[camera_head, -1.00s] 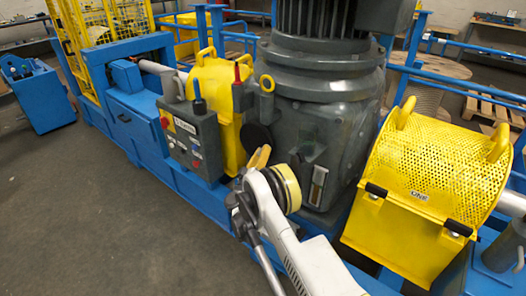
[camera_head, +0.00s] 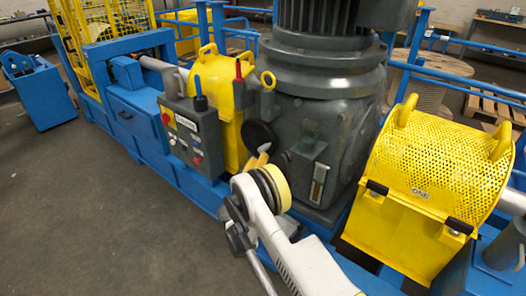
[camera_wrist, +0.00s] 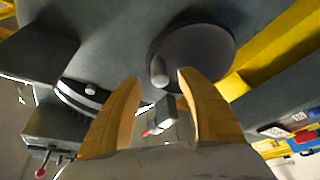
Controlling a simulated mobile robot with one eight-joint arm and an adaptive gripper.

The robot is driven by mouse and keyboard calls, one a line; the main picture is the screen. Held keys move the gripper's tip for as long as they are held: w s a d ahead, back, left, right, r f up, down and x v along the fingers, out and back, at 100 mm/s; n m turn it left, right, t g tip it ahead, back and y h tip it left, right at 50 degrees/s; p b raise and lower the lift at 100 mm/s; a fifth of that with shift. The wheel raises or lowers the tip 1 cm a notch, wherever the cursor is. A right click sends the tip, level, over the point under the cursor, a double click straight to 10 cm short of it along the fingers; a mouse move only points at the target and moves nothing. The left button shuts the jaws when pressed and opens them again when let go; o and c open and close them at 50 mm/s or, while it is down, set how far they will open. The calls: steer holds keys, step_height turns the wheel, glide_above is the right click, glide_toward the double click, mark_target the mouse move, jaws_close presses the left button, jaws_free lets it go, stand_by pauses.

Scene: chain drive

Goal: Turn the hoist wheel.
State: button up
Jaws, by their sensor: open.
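The hoist wheel is a dark round disc (camera_head: 257,136) on the side of the grey gearbox. In the wrist view the wheel (camera_wrist: 205,52) fills the upper middle, with a short grey handle peg (camera_wrist: 160,72) standing out near its lower left edge. My gripper (camera_head: 258,161) is just below the wheel in the head view. In the wrist view its two yellow-orange fingers are open (camera_wrist: 158,80), with the peg showing between the fingertips. I cannot tell whether either finger touches the peg.
A grey control box (camera_head: 193,135) with a red button stands left of the wheel. A yellow cover (camera_head: 215,92) is behind it, and a perforated yellow guard (camera_head: 430,165) is at the right. A blue frame (camera_head: 150,150) runs below. The floor (camera_head: 85,215) at front left is clear.

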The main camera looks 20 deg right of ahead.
steer(key=v, duration=0.6)
steer(key=w+d+r+m+g+y, duration=0.15)
steer(key=d+r+g, duration=0.4)
steer(key=r, duration=0.65)
steer(key=s+d+r+g+y, duration=0.2)
steer(key=s+d+r+y, duration=0.15)
steer(key=s+r, duration=0.5)
steer(key=s+a+g+y, duration=0.1)
steer(key=s+a+y, duration=0.2)
steer(key=s, duration=1.3)
steer(key=s+a+g+y, duration=0.1)
steer(key=s+a+y, duration=0.2)
steer(key=s, duration=1.3)
steer(key=shift+a+y, duration=0.2)
steer(key=shift+y, duration=0.8)
